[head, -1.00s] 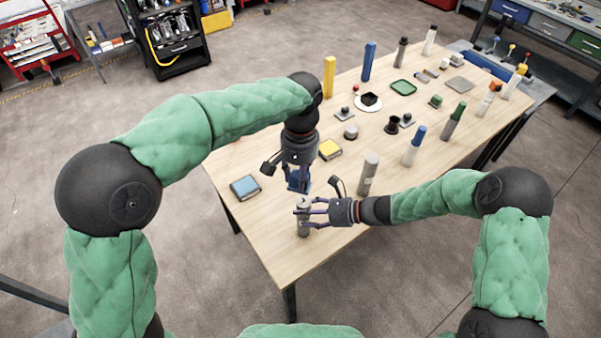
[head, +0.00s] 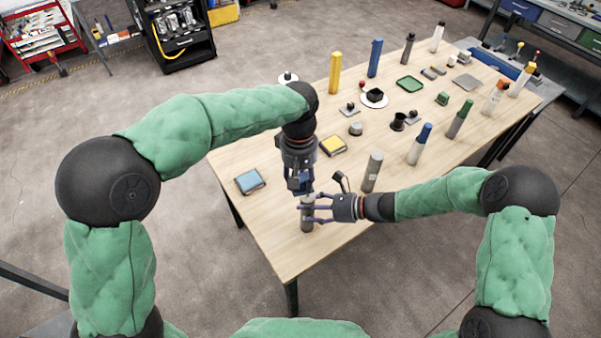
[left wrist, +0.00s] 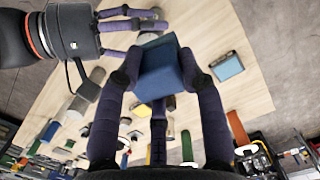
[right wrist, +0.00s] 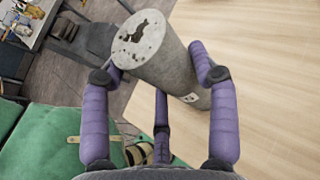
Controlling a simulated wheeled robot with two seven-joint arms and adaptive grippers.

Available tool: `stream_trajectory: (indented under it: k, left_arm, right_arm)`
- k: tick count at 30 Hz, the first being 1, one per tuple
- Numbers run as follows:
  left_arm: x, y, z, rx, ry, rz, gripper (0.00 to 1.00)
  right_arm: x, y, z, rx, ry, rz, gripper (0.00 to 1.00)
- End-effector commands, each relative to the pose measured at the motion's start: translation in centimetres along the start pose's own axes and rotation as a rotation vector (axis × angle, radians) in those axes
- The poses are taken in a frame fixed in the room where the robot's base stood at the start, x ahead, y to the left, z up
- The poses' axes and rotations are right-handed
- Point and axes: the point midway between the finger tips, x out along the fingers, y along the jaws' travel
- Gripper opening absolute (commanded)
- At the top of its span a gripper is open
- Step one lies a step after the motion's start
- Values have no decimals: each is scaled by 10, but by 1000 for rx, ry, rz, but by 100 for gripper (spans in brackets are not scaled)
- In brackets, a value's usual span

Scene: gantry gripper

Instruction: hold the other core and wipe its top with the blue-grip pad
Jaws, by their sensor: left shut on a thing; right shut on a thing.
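My right gripper (head: 312,208) is shut on a grey cylindrical core (head: 307,224), which stands upright near the table's front edge. In the right wrist view the core's top (right wrist: 140,38) shows dark patches. My left gripper (head: 300,186) is shut on the blue-grip pad (left wrist: 160,72), directly above the core in the head view. I cannot tell whether the pad touches the core; the pad does not show in the right wrist view. Another grey core (head: 373,172) stands upright on the table to the right.
A blue-topped block (head: 250,181) lies at the left of the wooden table (head: 270,240), and a yellow-topped one (head: 333,146) lies behind my grippers. Several coloured cylinders, a green tray (head: 410,84) and small parts fill the far side. The front left is clear.

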Motion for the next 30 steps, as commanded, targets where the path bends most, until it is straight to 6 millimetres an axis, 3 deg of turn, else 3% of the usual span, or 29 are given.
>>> stream_trajectory:
  k: [16, 18, 30]
  left_arm:
    - [56, 1, -4, 0, -2, -2, 3]
    - [47, 9, -6, 1, 1, 1, 3]
    - [53, 45, -13, 2, 0, 0, 3]
  right_arm:
    - [0, -1, 0, -2, 1, -2, 1]
    - [0, -1, 0, -2, 1, -2, 1]
    - [0, -1, 0, -2, 0, -1, 1]
